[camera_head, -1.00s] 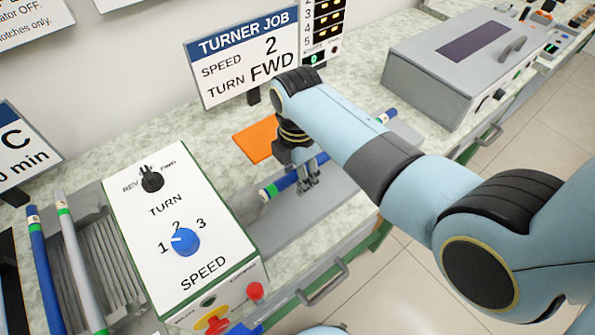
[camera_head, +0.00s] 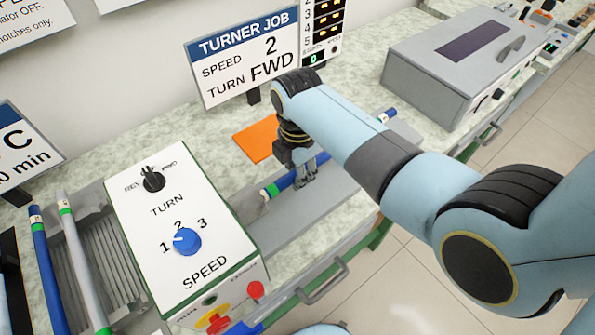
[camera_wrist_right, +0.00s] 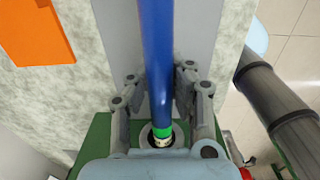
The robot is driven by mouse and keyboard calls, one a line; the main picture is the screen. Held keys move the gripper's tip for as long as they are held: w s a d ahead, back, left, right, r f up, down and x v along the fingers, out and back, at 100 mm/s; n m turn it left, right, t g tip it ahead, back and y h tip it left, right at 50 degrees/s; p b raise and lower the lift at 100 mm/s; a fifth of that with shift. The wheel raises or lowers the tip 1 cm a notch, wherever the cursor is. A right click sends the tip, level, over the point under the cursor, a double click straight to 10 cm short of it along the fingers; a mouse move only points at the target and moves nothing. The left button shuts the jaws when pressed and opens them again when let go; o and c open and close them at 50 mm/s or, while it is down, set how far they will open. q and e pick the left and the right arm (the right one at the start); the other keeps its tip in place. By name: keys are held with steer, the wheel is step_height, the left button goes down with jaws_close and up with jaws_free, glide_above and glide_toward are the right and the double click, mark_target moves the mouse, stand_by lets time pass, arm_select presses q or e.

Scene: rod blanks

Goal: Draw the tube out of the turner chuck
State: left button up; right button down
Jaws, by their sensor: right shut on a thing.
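The blue tube (camera_head: 279,186) lies along the grey bed of the turner, with a green band and a pale end towards the control box. In the right wrist view the tube (camera_wrist_right: 157,60) runs down to a round chuck opening (camera_wrist_right: 147,137), its banded end at the opening. I cannot tell how deep it sits. My right gripper (camera_head: 305,178) is shut on the tube near the banded end, with fingers on both sides in the wrist view (camera_wrist_right: 160,95). The chuck is mostly hidden behind the control box in the head view. My left gripper is not in view.
The turner control box (camera_head: 180,225) has a blue speed knob and a red button. An orange plate (camera_head: 253,140) lies behind the tube. A rack (camera_head: 105,265) with blue and grey tubes stands left. A grey lidded box (camera_head: 450,75) stands at right.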

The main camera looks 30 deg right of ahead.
mark_target(321, 155)
steer(key=shift+w+d+r+p, duration=0.1)
steer(key=shift+w+d+p, duration=0.1)
steer(key=shift+d, duration=0.85)
steer(key=shift+w+d+f+p, duration=0.1)
steer(key=shift+d+p, duration=0.1)
steer(key=shift+d, duration=0.85)
steer(key=shift+w+d+r+p, duration=0.1)
steer(key=shift+w+d+p, duration=0.1)
steer(key=shift+d, duration=0.85)
steer(key=shift+r+p, duration=0.45)
steer(key=shift+r, duration=4.05)
steer(key=shift+s+f, duration=0.1)
